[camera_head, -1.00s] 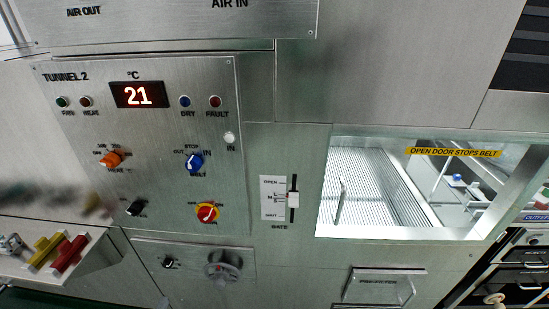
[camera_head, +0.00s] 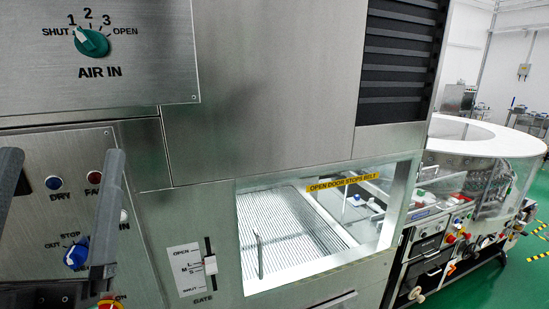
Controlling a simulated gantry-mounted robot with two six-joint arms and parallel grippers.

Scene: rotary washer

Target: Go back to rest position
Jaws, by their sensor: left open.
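My left gripper (camera_head: 58,215) shows at the lower left of the head view, in front of the control panel (camera_head: 50,150). Its two grey fingers stand apart, one at the left edge and one in front of the panel's right part, with nothing between them but the panel behind. The blue knob (camera_head: 76,256) on the panel shows between the fingers. A red and yellow knob (camera_head: 110,303) is partly cut off at the bottom edge. My right gripper does not show.
A window (camera_head: 305,228) with a yellow strip (camera_head: 343,182) shows a ribbed belt inside. A gate slider (camera_head: 210,265) sits left of it. An AIR IN knob (camera_head: 91,42) is at the upper left. A round white-topped machine (camera_head: 460,130) stands at the right above open green floor (camera_head: 500,275).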

